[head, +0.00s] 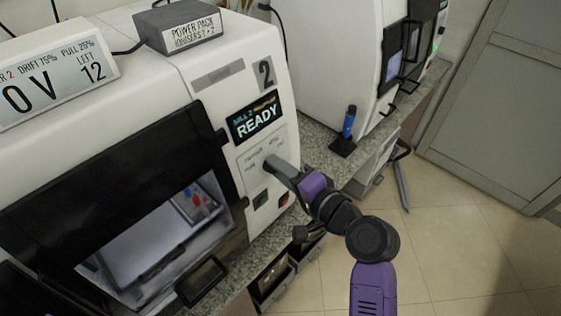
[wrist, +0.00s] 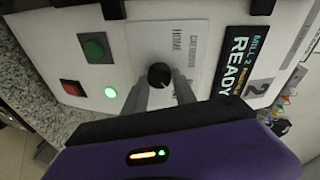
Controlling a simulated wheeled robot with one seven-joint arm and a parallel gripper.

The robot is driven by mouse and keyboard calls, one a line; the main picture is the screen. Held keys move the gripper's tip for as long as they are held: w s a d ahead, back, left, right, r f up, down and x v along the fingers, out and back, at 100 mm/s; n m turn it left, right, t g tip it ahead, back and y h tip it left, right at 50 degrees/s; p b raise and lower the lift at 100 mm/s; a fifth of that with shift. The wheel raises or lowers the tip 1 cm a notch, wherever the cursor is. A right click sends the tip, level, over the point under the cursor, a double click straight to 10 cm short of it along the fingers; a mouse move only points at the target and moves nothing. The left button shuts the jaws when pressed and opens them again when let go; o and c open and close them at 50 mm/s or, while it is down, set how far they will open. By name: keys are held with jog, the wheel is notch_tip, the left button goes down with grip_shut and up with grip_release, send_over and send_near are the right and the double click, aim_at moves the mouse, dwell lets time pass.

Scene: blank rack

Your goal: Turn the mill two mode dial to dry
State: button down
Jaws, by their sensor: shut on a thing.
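The mill two mode dial (wrist: 159,75) is a small round black knob on the white front panel. In the wrist view my gripper (wrist: 160,86) has one grey finger on each side of it and is shut on it. In the head view my gripper (head: 272,164) reaches the panel below the READY display, and its fingers hide the dial. Printed labels surround the dial; one reads HOME, and the others are too small or covered to read surely. The dial's pointer direction cannot be made out. The mill 2 display (head: 255,117) reads READY.
A green button (wrist: 95,48), a red button (wrist: 72,87) and a lit green lamp (wrist: 110,92) sit near the dial. A power pack box (head: 180,27) rests on top of the mill. A blue handled tool (head: 348,122) stands on the counter. Open floor (head: 450,255) lies at right.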

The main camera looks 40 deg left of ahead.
jog(key=shift+m+p, duration=0.35)
jog(key=shift+m, duration=0.25)
jog(key=shift+f, duration=0.1)
jog(key=c, duration=1)
grip_release()
jog(key=shift+d, duration=0.15)
jog(key=b+v, duration=0.1)
jog(key=v, duration=0.6)
jog(key=shift+d+r+b, duration=0.25)
jog(key=shift+b, duration=0.15)
